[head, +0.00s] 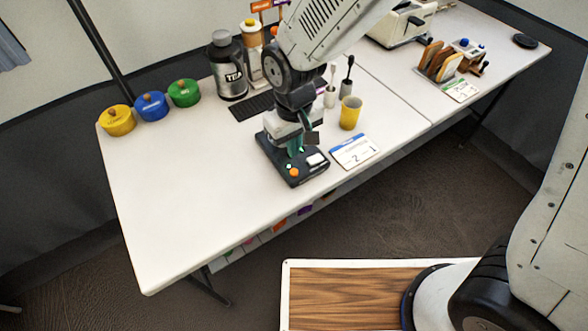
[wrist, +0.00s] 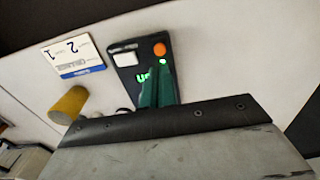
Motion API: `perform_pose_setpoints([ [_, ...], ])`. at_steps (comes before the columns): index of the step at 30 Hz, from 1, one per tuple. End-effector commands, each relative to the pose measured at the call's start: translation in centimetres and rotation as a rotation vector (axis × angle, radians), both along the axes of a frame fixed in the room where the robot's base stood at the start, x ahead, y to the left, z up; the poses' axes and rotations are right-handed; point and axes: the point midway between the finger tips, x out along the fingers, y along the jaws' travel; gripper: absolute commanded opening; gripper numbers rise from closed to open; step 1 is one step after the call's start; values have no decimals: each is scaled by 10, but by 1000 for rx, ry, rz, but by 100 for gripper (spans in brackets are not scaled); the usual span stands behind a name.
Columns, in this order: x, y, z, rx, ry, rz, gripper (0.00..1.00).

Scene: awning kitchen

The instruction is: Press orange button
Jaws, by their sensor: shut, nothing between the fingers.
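The orange button (head: 294,172) sits at the near corner of a dark control box (head: 269,158) on the table. In the wrist view the orange button (wrist: 159,49) shows at the box's top right corner, beside a white button (wrist: 125,59) and green lit marks. My gripper (head: 298,150) is low over the box, its teal fingers shut and empty. In the wrist view the fingertips of my gripper (wrist: 161,66) end just short of the orange button in the picture. I cannot tell whether they touch the box. The orange button is in plain sight.
A TEA canister (head: 227,66) and yellow, blue and green lidded pots (head: 184,93) are behind and left. The table's front left (head: 180,220) is clear.

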Motion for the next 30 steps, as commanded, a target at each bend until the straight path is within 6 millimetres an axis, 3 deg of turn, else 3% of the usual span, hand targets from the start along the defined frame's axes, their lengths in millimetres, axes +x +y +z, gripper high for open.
perform_pose_setpoints([
  [30,0,0,22,0,0,0,0],
])
